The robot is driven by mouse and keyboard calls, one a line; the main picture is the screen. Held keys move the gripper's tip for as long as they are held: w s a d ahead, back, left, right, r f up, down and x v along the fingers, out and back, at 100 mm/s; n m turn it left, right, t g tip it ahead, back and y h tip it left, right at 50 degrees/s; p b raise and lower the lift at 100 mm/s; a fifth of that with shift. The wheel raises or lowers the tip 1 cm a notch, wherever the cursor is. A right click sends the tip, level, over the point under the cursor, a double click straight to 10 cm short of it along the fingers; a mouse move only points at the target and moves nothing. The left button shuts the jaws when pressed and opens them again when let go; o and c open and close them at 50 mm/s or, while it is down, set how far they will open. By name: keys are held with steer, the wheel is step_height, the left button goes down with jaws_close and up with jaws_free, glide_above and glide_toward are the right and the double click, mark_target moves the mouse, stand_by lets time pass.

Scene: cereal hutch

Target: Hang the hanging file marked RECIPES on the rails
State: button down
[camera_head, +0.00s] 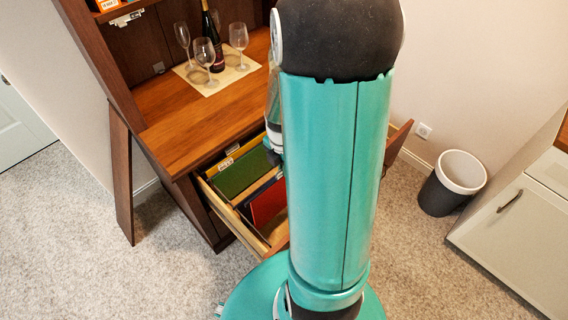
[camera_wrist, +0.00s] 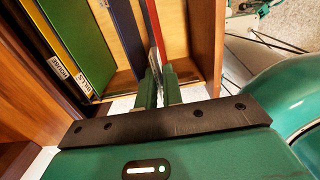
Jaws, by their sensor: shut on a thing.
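An open drawer (camera_head: 222,208) of the wooden hutch holds hanging files. A green file (camera_head: 238,176) hangs toward its back, and a red file (camera_head: 268,203) stands nearer its front. In the wrist view my gripper (camera_wrist: 160,84) is shut on the upper edge of the red file (camera_wrist: 155,28), which is upright inside the drawer. A dark blue file (camera_wrist: 127,30) is just left of it. No RECIPES tab is readable. My arm hides part of the drawer in the head view.
The drawer's wooden front panel (camera_wrist: 207,45) is close to the right of the red file. Glasses and a bottle (camera_head: 216,55) stand on a mat on the hutch top. A bin (camera_head: 452,184) and a white cabinet (camera_head: 520,222) are at right; carpet is open at left.

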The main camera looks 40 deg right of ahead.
mark_target(284, 187)
steer(key=shift+f, duration=7.55)
steer(key=c, duration=1.1)
jaws_free()
steer(key=shift+c, duration=0.2)
steer(key=shift+a+r, duration=0.1)
steer(key=shift+r, duration=2.45)
